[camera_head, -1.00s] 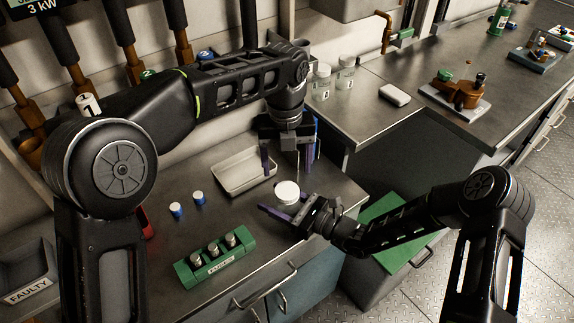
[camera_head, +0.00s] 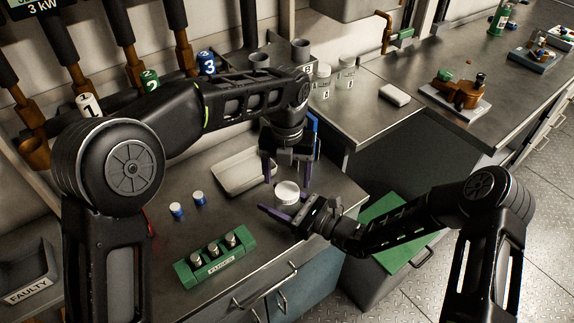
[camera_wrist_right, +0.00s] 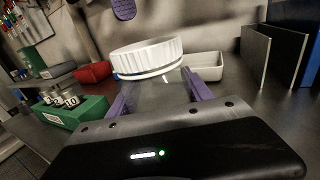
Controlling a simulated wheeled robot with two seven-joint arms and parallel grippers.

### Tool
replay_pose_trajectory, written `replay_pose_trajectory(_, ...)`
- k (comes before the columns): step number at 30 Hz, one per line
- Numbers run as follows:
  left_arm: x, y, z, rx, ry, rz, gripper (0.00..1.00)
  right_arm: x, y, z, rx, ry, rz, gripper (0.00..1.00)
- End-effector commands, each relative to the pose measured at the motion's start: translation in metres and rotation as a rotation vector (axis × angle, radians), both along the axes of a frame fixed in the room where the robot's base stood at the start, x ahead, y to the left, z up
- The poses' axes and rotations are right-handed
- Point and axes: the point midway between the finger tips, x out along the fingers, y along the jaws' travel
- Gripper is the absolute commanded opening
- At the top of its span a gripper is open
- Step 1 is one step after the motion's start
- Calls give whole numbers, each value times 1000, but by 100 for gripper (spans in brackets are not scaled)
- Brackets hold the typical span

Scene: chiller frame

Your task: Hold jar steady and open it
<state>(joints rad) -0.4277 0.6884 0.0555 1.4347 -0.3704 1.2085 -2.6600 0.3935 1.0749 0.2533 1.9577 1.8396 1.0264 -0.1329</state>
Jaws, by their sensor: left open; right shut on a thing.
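The jar has a white ribbed lid (camera_head: 287,192) and a clear body (camera_wrist_right: 155,95). It stands upright at the bench's front right. My right gripper (camera_head: 282,214) is shut around the jar's body from the right, below the lid; the lid (camera_wrist_right: 147,58) fills the middle of the right wrist view. My left gripper (camera_head: 288,186) points down from above, open, with its fingers spread on either side of the lid. I cannot tell whether its fingers touch the lid. One left fingertip (camera_wrist_right: 123,8) shows above the lid in the right wrist view.
A white tray (camera_head: 226,181) lies behind and left of the jar. Two small blue-and-white vials (camera_head: 177,209) stand left. A green rack (camera_head: 192,279) with several metal pieces sits at the front. Clear jars (camera_head: 346,72) stand on the back bench.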

Motion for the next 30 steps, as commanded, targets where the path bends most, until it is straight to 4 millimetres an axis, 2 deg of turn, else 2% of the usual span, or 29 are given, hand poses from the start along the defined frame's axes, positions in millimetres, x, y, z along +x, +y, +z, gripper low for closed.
replay_pose_trajectory(3,-1,0,-19,1,3,0,72,0,0,0,0,0,0,0)
replay_pose_trajectory(7,0,0,-33,0,2,0,72,0,0,0,0,0,0,0)
replay_pose_trajectory(18,0,0,-38,0,0,1,72,0,0,0,0,0,0,0)
replay_pose_trajectory(30,0,0,-38,0,0,0,39,0,0,0,0,0,0,0)
